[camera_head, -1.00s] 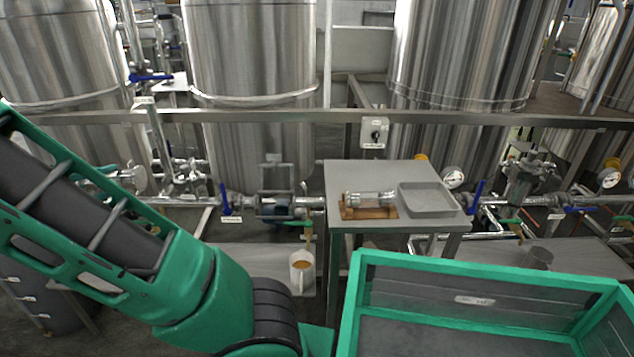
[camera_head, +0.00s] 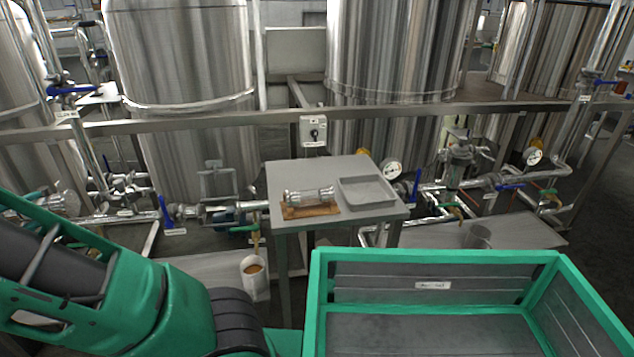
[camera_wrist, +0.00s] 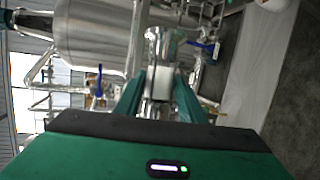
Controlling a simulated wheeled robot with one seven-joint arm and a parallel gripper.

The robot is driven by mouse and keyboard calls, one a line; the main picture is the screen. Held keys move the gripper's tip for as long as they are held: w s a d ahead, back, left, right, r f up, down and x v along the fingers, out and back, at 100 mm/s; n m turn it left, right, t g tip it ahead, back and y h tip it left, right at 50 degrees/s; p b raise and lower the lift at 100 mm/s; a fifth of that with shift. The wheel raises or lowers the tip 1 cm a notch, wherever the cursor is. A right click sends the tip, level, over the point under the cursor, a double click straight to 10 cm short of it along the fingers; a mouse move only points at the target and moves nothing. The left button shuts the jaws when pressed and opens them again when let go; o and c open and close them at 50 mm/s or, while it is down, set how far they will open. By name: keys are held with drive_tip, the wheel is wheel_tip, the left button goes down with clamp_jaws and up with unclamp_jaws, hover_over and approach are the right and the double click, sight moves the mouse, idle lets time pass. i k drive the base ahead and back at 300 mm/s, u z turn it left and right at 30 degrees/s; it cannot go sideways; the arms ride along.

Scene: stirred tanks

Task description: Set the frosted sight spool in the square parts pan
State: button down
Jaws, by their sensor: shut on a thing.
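In the wrist view my gripper (camera_wrist: 157,100) is shut on a short spool (camera_wrist: 161,83) with a whitish, frosted-looking middle and shiny metal ends. The spool sits between the two green fingers, its far end pointing away from the palm. My gripper and this spool are outside the head view. The square parts pan (camera_head: 368,203) is a shallow grey tray on the right part of a small metal table. It looks empty and is apart from the held spool.
On the table (camera_head: 288,168), a second, clear spool (camera_head: 309,196) lies on a wooden cradle (camera_head: 297,213) left of the pan. Valves, pipes and a rail (camera_head: 215,116) run behind. A green-framed bin (camera_head: 435,258) is in front.

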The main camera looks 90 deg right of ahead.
sight(366, 198)
drive_tip(key=z, duration=0.05)
drive_tip(key=k, duration=1.3)
drive_tip(key=z, duration=0.85)
